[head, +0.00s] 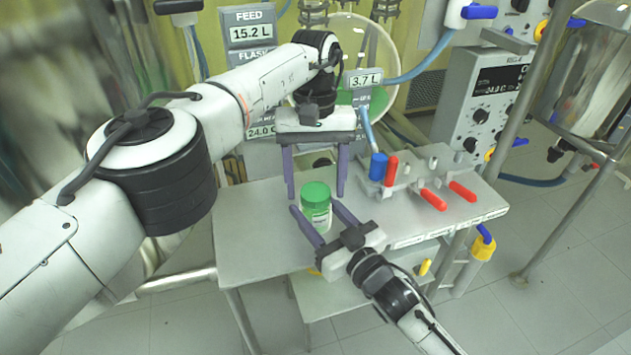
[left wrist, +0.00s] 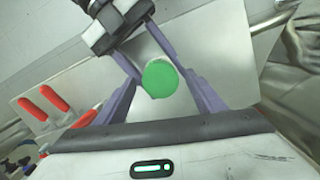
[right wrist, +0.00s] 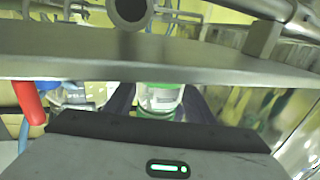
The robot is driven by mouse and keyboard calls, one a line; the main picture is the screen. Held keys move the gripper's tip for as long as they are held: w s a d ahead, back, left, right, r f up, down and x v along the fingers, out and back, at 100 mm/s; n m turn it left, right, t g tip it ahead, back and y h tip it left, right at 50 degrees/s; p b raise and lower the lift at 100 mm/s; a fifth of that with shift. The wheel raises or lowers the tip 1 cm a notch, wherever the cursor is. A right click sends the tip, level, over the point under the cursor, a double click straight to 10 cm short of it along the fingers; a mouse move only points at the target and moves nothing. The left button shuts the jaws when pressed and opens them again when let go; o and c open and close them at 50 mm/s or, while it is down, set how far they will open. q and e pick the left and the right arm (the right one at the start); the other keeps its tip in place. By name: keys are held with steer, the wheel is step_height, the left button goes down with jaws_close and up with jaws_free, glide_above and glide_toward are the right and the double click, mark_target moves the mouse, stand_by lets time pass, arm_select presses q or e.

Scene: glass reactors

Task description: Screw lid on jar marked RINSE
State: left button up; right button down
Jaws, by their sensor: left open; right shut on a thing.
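A small clear jar (head: 317,222) with a pale label stands upright on the grey bench, a green lid (head: 315,191) sitting on its top. The label is too small to read, and I cannot tell how tightly the lid is seated. My right gripper (head: 314,207) is shut on the jar's body from the front right. In the right wrist view the jar (right wrist: 160,98) shows between its fingers. My left gripper (head: 315,196) points down, open, with one finger either side of the lid. In the left wrist view the round lid (left wrist: 160,79) lies between its fingers, with gaps.
Right of the jar, a metal valve block (head: 425,178) with red handles and a blue cap (head: 378,167) stands on the bench (head: 250,225). A control box (head: 485,95) and a glass vessel (head: 600,75) stand farther right. The bench left of the jar is clear.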

arm_select(q)
steer(key=shift+s+r, duration=0.1)
steer(key=shift+r, duration=2.2)
steer(key=shift+d, duration=0.1)
steer(key=shift+c, duration=0.2)
steer(key=shift+c, duration=0.2)
